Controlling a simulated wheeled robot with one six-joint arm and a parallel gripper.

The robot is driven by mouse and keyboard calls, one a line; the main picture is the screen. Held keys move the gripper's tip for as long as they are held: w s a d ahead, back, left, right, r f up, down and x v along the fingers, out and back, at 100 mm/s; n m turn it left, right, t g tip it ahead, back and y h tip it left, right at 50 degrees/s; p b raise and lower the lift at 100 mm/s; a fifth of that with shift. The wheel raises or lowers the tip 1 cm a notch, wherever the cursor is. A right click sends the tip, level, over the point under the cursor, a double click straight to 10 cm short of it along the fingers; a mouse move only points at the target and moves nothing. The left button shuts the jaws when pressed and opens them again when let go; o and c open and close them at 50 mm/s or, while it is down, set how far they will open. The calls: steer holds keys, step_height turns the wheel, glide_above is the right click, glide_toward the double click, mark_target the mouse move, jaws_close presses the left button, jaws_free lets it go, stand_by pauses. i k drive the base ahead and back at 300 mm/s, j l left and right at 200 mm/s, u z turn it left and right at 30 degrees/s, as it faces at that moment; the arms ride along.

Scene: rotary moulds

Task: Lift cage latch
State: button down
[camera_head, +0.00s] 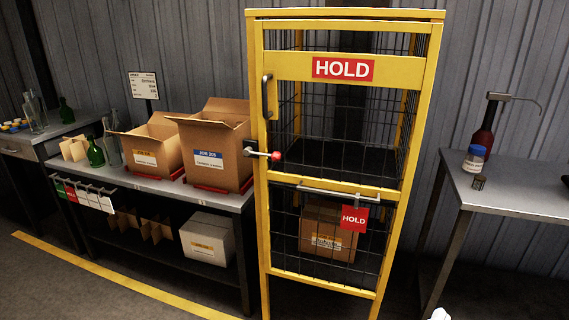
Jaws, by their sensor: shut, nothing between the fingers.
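The yellow cage (345,182) stands in the middle with dark wire mesh and a red HOLD sign (343,69) on its upper door. The cage latch (258,152) is a grey bar with a red knob (276,156) on the left post, lying roughly level. A dark upright door handle (267,96) is above it. The door looks closed. A carton (328,229) sits in the lower compartment, behind a rail with a red HOLD tag (354,217).
On the left, a bench (160,183) holds open cartons (213,150) and bottles. A small white shape (440,315) is cut off at the bottom edge.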

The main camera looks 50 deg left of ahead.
mark_target(276, 155)
steer(key=j+u, duration=0.15)
steer(key=j, duration=0.25)
steer(key=i+j+u, duration=0.15)
steer(key=j, duration=0.3)
steer(key=i+j+u, duration=0.15)
steer(key=j, duration=0.25)
steer(key=i+j+u, duration=0.15)
steer(key=j, duration=0.25)
steer(key=i+j+u, duration=0.15)
steer(key=j, duration=0.2)
